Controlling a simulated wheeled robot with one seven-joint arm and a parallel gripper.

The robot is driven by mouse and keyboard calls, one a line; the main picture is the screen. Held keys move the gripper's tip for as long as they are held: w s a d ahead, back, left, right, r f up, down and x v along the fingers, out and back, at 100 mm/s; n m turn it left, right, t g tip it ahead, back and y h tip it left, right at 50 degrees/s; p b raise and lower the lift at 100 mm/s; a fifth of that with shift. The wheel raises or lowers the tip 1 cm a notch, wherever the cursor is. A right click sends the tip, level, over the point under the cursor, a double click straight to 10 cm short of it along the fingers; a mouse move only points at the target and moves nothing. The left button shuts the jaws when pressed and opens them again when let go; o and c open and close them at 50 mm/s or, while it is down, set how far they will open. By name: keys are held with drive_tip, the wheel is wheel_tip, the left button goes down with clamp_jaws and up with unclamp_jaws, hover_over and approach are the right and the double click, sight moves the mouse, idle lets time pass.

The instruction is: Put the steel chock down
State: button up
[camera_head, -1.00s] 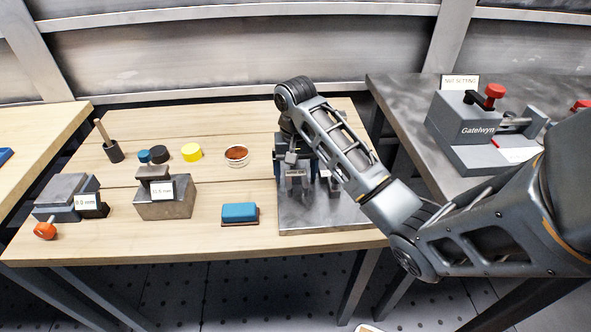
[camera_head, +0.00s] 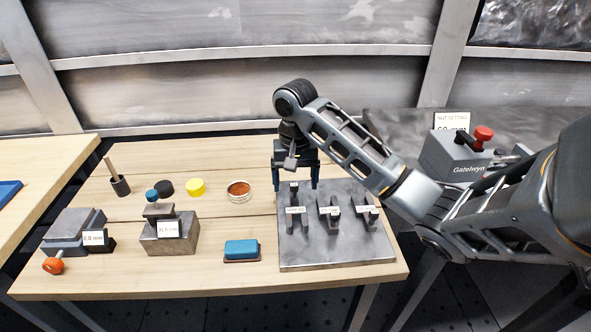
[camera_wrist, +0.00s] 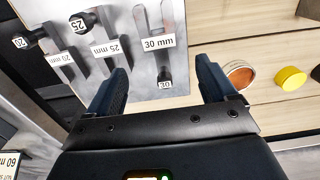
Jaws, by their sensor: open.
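My gripper (camera_head: 295,187) is open and empty at the plate's back left, and the wrist view (camera_wrist: 162,78) shows both blue fingers wide apart, one each side of the chock. Contact is not visible. The 25 mm chock (camera_wrist: 100,42) and 20 mm chock (camera_wrist: 66,64) stand beside it.
A blue-topped block (camera_head: 241,248), copper-coloured dish (camera_head: 239,190) and yellow cylinder (camera_head: 195,187) stand left of the plate. Labelled grey blocks (camera_head: 169,233) stand farther left. A grey Gatelwyn fixture (camera_head: 455,160) with a red knob is on the right bench.

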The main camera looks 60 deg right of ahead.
drive_tip(key=w+a+r+n+t+y, duration=0.1)
drive_tip(key=w+a+t, duration=0.2)
drive_tip(key=w+a, duration=0.45)
drive_tip(key=w+a+r+n+t+y, duration=0.1)
drive_tip(key=w+a+t+y, duration=0.2)
drive_tip(key=a, duration=0.7)
drive_tip(key=w+a+r+t, duration=0.1)
drive_tip(key=a+t, duration=0.4)
drive_tip(key=a, duration=1.1)
drive_tip(key=s+a+f+n+t+h, duration=0.1)
drive_tip(key=s+a+f+h, duration=0.1)
drive_tip(key=s, duration=0.7)
drive_tip(key=s+a+f+t+h, duration=0.1)
drive_tip(key=s+a+h, duration=0.1)
drive_tip(key=s, duration=0.7)
drive_tip(key=s+d+r+n+t, duration=0.1)
drive_tip(key=s+d+r+n, duration=0.2)
drive_tip(key=s, duration=0.6)
drive_tip(key=s+d+r+n, duration=0.3)
drive_tip(key=s+n, duration=0.2)
drive_tip(key=s, duration=0.4)
drive_tip(key=shift+d+r+t, duration=0.4)
drive_tip(key=shift+o, duration=0.4)
drive_tip(key=shift+s+d+r+n, duration=0.2)
drive_tip(key=shift+r+n, duration=0.15)
drive_tip(key=shift+n, duration=0.25)
